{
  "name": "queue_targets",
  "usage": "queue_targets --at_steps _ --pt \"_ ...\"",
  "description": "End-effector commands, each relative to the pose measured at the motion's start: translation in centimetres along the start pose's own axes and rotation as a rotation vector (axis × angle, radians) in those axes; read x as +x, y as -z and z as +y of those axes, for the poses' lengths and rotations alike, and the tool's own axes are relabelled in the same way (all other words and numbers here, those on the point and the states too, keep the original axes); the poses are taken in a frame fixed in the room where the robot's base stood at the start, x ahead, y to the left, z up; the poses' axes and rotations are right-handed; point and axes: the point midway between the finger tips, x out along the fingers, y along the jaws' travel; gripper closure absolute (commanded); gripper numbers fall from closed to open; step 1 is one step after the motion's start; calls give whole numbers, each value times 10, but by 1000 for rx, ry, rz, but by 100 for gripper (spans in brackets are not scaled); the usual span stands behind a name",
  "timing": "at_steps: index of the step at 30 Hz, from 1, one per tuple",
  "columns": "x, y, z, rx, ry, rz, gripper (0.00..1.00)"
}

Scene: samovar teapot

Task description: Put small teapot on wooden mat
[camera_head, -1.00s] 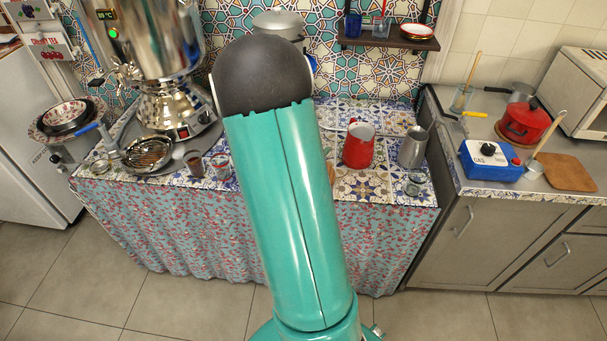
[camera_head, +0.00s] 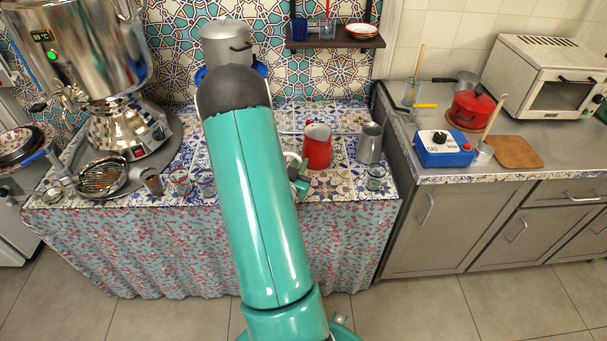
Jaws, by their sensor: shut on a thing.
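The small teapot, which I take to be the red jug with a pale inside (camera_head: 318,150), stands upright on the tiled counter right of my arm. My gripper (camera_head: 299,173) shows only in part, as teal and white pieces at the teapot's left side. It is shut, apparently on the teapot's left side. Its fingertips and the exact contact are hidden. The wooden mat (camera_head: 516,152), a flat brown board, lies bare on the grey counter at the right.
A steel pitcher (camera_head: 370,144) and a small glass (camera_head: 375,177) stand close right of the teapot. A blue gas burner (camera_head: 443,150), a red pot (camera_head: 472,109) and a ladle cup (camera_head: 483,153) stand left of the mat. A shelf (camera_head: 335,42) hangs above.

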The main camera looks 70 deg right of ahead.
Motion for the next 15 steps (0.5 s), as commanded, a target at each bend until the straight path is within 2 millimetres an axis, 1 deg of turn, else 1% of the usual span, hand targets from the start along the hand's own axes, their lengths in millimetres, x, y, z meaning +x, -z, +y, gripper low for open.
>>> queue_targets --at_steps 1,8,12,15 --pt "5 -6 6 0 -3 1 100" --pt "15 -21 15 1 1 2 100" --pt "15 -39 17 0 4 1 100" --pt "15 -48 18 2 4 1 100"
